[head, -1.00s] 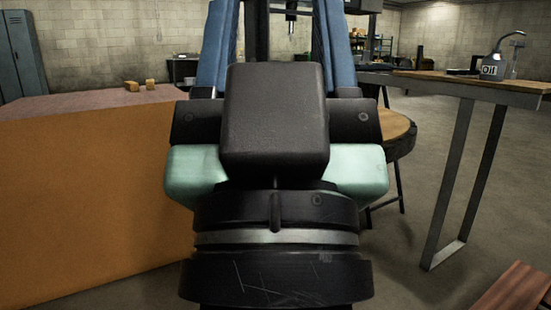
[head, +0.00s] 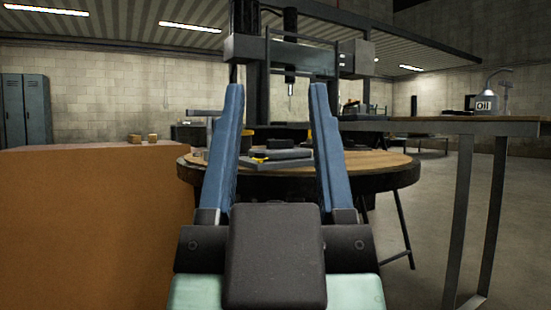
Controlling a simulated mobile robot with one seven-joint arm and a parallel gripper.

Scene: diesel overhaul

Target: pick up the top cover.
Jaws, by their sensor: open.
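My gripper (head: 277,92) is open and empty. Its two blue fingers stand well apart and point away from me. Between them, farther off, a round wooden table (head: 367,160) with a dark rim comes into view. On it lies a flat grey plate (head: 262,164) with a dark block (head: 283,154) on top and small yellow parts beside it. I cannot tell for sure which of these pieces is the top cover. The gripper's fingers hide parts of the tabletop.
A large orange-brown block (head: 85,220) stands close at the left with small wooden pieces (head: 143,138) on it. A workbench (head: 455,127) with an oil can (head: 488,100) is at the right. A press-like frame (head: 290,48) rises behind the round table.

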